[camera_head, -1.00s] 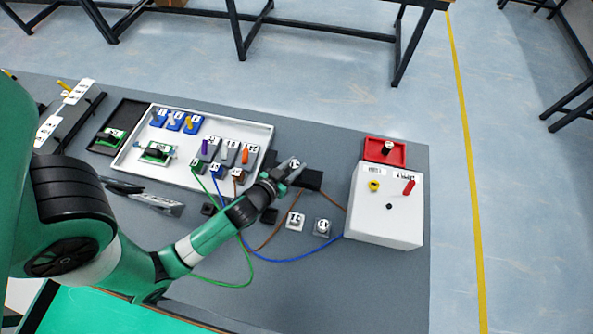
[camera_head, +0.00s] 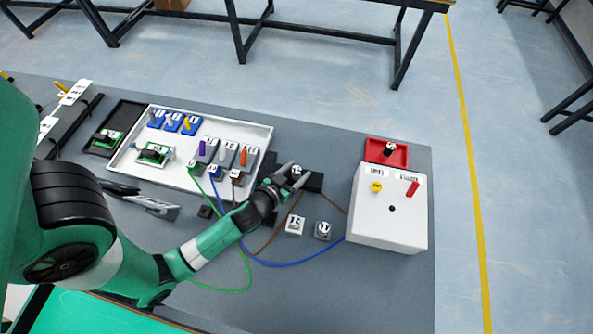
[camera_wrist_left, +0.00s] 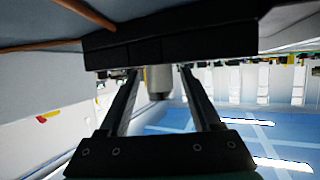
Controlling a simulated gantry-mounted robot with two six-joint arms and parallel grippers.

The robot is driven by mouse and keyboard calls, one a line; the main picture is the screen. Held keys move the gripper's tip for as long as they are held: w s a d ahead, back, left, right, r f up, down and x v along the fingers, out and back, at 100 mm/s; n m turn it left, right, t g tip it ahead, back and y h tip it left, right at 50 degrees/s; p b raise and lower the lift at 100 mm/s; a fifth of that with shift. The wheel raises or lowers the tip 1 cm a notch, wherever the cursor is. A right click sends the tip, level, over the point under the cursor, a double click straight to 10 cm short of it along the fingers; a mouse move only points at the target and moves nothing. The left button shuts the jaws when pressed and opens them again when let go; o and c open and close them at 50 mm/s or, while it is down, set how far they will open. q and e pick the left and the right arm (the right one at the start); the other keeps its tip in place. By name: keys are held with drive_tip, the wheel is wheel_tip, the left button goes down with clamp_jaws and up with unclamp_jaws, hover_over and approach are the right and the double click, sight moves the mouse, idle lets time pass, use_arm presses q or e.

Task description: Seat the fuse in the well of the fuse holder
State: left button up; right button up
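A small grey cylinder with a white labelled top (camera_head: 297,169), apparently the fuse, stands at the black block (camera_head: 313,183), apparently the fuse holder. The cylinder (camera_wrist_left: 158,80) also shows upside down in the left wrist view, against the block (camera_wrist_left: 170,42). My left gripper (camera_head: 296,174) has its fingers on either side of the cylinder. In the left wrist view, gaps show between the cylinder and both fingers, so the gripper is open around it. How deep the cylinder sits in the well is hidden. My right gripper is not in view.
A white box (camera_head: 386,226) and a red tray (camera_head: 402,163) with a dark cylinder stand to the right. A white tray (camera_head: 123,160) with labelled parts lies to the left. Green, blue and brown wires (camera_head: 290,264) cross the table. Two small labelled blocks (camera_head: 322,231) sit in front.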

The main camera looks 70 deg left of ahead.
use_arm(q)
drive_tip(key=shift+r+p, duration=0.3)
drive_tip(key=b+v, duration=0.1)
drive_tip(key=v, duration=1.1)
drive_tip(key=shift+f+b, duration=0.2)
drive_tip(key=shift+b, duration=0.1)
